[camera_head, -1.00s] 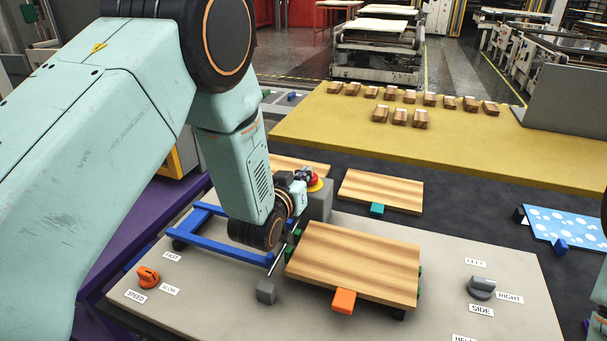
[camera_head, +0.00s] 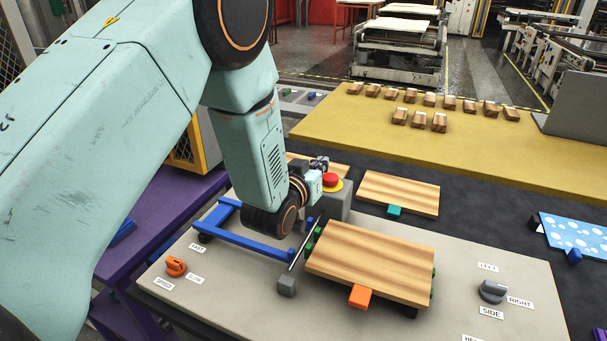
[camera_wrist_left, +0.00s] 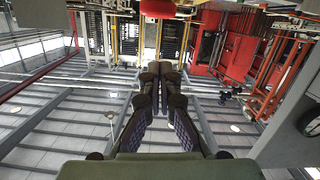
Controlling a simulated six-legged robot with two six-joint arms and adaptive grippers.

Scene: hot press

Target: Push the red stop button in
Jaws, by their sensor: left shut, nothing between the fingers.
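The red stop button (camera_head: 331,180) sits on a yellow ring on top of a grey box (camera_head: 338,205), behind the wooden board on the grey panel. My left gripper (camera_head: 320,163) is small and dark beside the button, at its upper left in the head view. Its fingers also show in the left wrist view (camera_wrist_left: 160,72), closed together and empty. A rounded red shape at the top of that view, past the fingertips, looks like the button. I cannot tell whether the fingers touch it. My right gripper is not in view.
A blue frame (camera_head: 245,234), a thin rod and a wooden board (camera_head: 370,262) lie close around the button box. An orange knob (camera_head: 176,266) and a grey knob (camera_head: 492,291) stand on the panel (camera_head: 225,290). A yellow table (camera_head: 450,145) with small wooden blocks is behind.

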